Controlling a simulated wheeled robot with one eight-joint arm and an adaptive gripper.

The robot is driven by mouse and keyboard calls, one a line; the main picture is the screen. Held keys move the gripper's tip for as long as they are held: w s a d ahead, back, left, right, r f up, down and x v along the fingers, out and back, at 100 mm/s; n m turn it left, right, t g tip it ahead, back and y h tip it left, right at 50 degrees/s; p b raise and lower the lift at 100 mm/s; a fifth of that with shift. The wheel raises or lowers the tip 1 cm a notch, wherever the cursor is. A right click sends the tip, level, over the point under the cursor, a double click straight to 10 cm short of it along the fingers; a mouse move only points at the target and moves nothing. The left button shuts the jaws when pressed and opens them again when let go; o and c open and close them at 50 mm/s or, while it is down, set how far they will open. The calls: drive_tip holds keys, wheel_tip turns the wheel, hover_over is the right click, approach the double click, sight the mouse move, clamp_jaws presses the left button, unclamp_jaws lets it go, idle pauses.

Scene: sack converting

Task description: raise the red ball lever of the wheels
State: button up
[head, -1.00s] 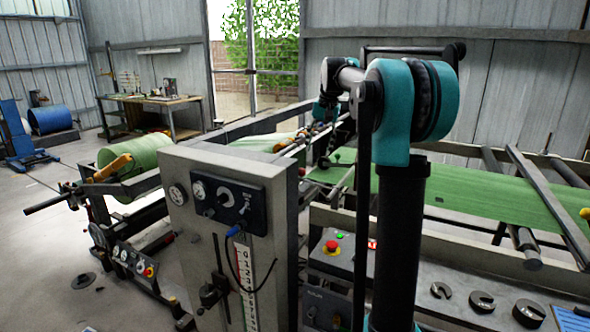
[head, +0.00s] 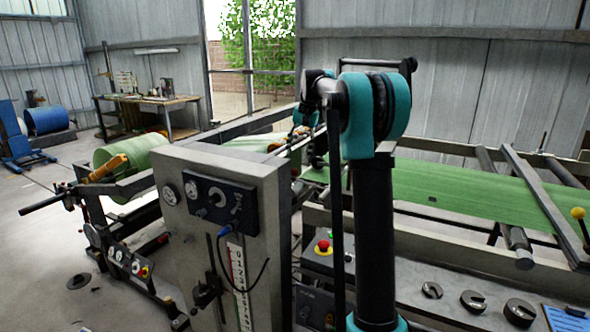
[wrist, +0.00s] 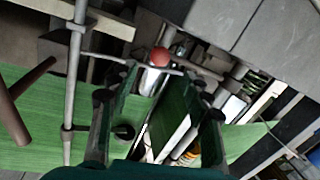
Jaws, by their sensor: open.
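The red ball (wrist: 160,57) of the lever shows in the wrist view, above the middle. It sits at the end of a pale rod or bracket beside a shiny cylinder, and lies beyond my fingertips, between their lines. My gripper (wrist: 162,88) is open and empty, with one dark green finger on each side of the ball's line. The fingers appear apart from the ball. In the head view my arm stands in front of the machine, and I cannot make out the red ball lever or the gripper fingers there.
Green sheet (head: 450,190) runs across the machine frame. A grey control cabinet (head: 175,235) stands left of my arm. A yellow ball lever (head: 578,213) is at the right edge. A red emergency button (head: 323,246) sits low near my arm. Rods and rails crowd the gripper.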

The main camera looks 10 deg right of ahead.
drive_tip(key=f, duration=0.2)
drive_tip(key=a+f, duration=0.1)
drive_tip(key=f, duration=0.4)
drive_tip(key=shift+w+a+f, duration=0.2)
drive_tip(key=shift+w+f, duration=0.05)
drive_tip(key=shift+w, duration=0.05)
clamp_jaws()
